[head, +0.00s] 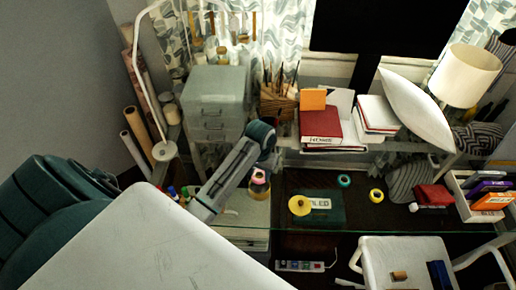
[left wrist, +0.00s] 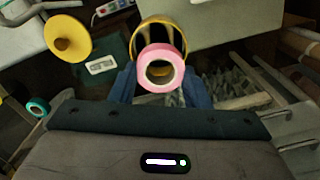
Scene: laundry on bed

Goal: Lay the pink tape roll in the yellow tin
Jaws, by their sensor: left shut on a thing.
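The pink tape roll (head: 259,175) is held in my left gripper, and in the left wrist view the roll (left wrist: 161,50) shows its round hole facing the camera. My left gripper (left wrist: 160,82) is shut on it, with a blue finger on each side. The yellow tin (head: 260,190) stands on the desk right below the roll in the head view. In the left wrist view the open tin (left wrist: 140,33) is just beyond the roll, which hides part of its rim. I cannot tell whether the roll touches the tin. My right gripper is not in view.
A teal tape roll (head: 344,181) and a yellow tape roll (head: 376,195) lie farther right. Grey drawers (head: 214,100) stand behind. A white chair (head: 410,250) is in front.

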